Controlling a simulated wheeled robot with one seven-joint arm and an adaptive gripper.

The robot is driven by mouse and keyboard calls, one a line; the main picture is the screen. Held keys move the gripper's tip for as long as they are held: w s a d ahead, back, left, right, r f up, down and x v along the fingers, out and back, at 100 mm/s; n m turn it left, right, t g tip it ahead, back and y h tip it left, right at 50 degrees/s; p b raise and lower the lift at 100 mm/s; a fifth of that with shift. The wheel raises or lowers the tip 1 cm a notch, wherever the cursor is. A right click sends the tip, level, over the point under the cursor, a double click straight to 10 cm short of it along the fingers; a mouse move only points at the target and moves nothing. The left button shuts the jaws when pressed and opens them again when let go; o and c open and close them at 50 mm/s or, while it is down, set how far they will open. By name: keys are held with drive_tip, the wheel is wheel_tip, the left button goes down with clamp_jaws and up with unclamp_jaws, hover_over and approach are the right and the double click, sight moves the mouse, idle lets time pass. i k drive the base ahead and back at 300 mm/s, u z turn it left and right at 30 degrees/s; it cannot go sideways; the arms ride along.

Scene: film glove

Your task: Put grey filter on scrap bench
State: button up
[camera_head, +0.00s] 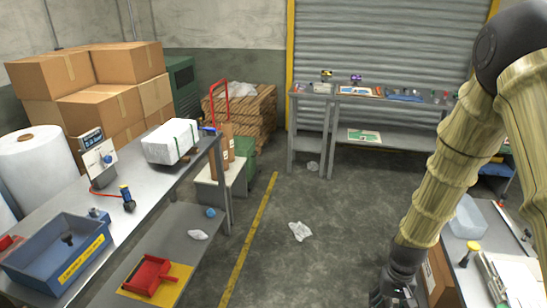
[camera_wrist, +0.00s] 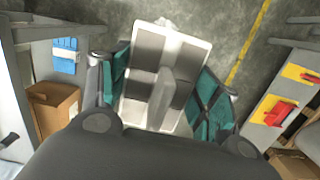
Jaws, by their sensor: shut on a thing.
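My gripper (camera_wrist: 165,78) shows in the wrist view, its teal fingers on both sides of a light-framed thing with dark grey panels. This looks like the grey filter (camera_wrist: 182,48), held between the fingers over the floor. In the head view, my gripper (camera_head: 395,292) hangs at the bottom edge, left of the right-hand bench. What it holds cannot be made out there. No bench can be read as the scrap bench. A grey bench (camera_head: 415,103) with several small things stands at the back by the shutter, and another long bench (camera_head: 150,181) is at left.
The left bench carries a blue bin (camera_head: 60,262) and a white block (camera_head: 171,142); a red dustpan (camera_head: 149,275) lies on its lower shelf. The right bench (camera_head: 470,282) holds a clear box (camera_head: 468,218). Crumpled white scrap (camera_head: 299,231) lies on the mostly clear middle floor.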

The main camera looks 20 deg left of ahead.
sight(134, 177)
drive_tip(key=i, duration=1.45)
drive_tip(key=u, duration=2.25)
